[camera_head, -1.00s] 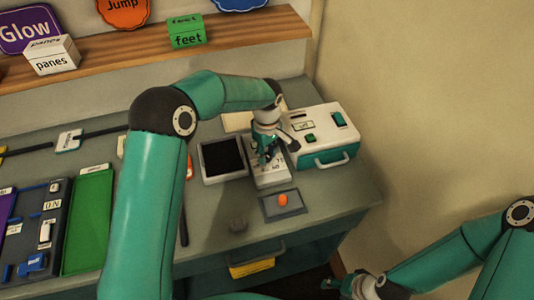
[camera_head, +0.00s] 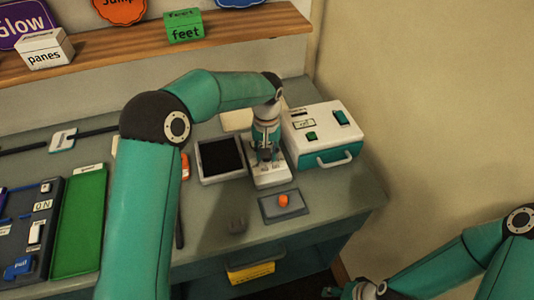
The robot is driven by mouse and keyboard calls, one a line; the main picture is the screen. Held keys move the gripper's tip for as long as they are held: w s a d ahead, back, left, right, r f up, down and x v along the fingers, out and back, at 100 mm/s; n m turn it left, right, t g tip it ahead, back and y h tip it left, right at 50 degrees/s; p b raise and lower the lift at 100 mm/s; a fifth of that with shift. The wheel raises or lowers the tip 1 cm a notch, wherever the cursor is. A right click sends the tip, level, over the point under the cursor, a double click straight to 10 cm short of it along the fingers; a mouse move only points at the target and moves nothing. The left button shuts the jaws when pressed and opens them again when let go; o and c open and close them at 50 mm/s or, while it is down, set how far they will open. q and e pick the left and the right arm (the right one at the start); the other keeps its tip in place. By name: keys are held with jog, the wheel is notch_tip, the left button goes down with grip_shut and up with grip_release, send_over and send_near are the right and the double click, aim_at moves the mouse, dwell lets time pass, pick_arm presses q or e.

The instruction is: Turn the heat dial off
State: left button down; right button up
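A grey unit with a pale top plate (camera_head: 270,180) stands on the workbench. Small dark lettering on the plate is too small to read. My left gripper (camera_head: 267,158) points straight down over this plate and hides its middle. I cannot make out a dial under the fingers, or whether they are closed on one. An orange knob (camera_head: 283,200) sits on a flat grey plate (camera_head: 297,210) just in front; I cannot tell whether it is the heat dial. My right gripper (camera_head: 338,291) is low at the bottom edge, away from the bench, and partly cut off.
A white and teal box (camera_head: 320,128) with green buttons and a handle stands right of my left gripper. A dark-screened tray (camera_head: 221,160) lies to its left. A green panel (camera_head: 80,220) is at left. A wall is at right.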

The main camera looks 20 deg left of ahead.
pick_arm(q)
jog(key=m, duration=0.4)
jog(key=shift+w+r+m, duration=0.1)
jog(key=shift+m, duration=0.2)
jog(key=m, duration=0.4)
jog(key=shift+m, duration=0.4)
jog(key=c, duration=0.8)
grip_release()
jog(key=shift+c, duration=0.2)
notch_tip(320, 180, up, 12)
